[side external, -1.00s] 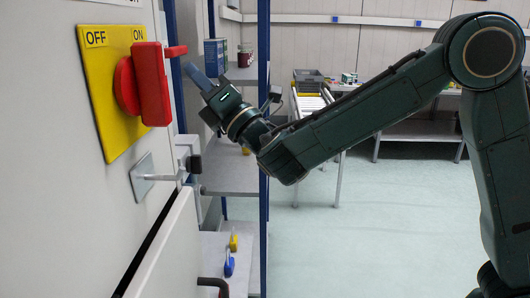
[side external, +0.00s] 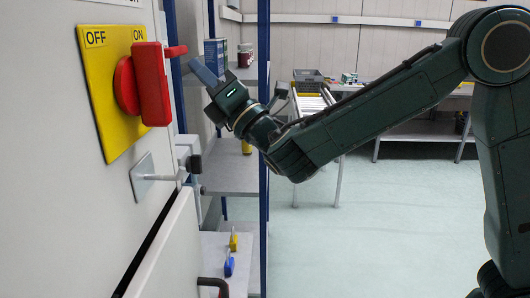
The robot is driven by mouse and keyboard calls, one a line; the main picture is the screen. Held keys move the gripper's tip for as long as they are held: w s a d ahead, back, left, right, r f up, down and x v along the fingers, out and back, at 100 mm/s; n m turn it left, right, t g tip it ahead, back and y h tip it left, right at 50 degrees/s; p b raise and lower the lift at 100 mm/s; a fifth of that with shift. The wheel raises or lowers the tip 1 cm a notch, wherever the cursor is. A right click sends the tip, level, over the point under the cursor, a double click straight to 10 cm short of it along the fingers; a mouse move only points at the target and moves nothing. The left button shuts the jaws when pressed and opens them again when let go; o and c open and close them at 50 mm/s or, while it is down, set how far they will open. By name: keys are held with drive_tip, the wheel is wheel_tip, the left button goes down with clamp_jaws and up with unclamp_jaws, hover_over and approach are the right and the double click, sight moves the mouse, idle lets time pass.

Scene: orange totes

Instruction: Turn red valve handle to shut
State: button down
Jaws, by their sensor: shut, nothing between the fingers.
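The red valve handle (side external: 152,84) is mounted on a yellow plate (side external: 100,95) on the grey cabinet face at the left. The plate reads OFF at its upper left and ON at its upper right. The handle's long grip stands upright under the ON label, with a short red arm sticking out to the right at its top. My gripper (side external: 200,72) is to the right of the handle at about the height of its upper half, its fingers pointing up and left. The fingers are shut and empty. A gap shows between the fingertips and the handle in this view.
Below the plate, a metal latch (side external: 160,177) juts from the cabinet (side external: 60,220). Behind my gripper stands a blue-post shelf (side external: 232,180) with containers and padlocks. A bench with a grey bin (side external: 308,76) is farther back. The floor at right is clear.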

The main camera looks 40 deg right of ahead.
drive_tip(key=shift+r, duration=2.7)
drive_tip(key=s+d+f+m+g+h, duration=0.3)
drive_tip(key=s+d+f+m+g, duration=0.15)
drive_tip(key=d+m, duration=0.35)
drive_tip(key=s+d+f+m+g+h, duration=0.3)
drive_tip(key=s+d+f+m+g, duration=0.15)
drive_tip(key=d+m, duration=0.35)
drive_tip(key=s+d+f+m+g, duration=0.1)
drive_tip(key=s+f+m+g, duration=0.3)
drive_tip(key=s, duration=0.8)
drive_tip(key=s+d+f+m+g, duration=0.2)
drive_tip(key=s+f+m+g, duration=0.3)
drive_tip(key=s+f+m, duration=0.4)
drive_tip(key=s+f, duration=0.2)
drive_tip(key=s, duration=0.1)
drive_tip(key=shift+g, duration=0.3)
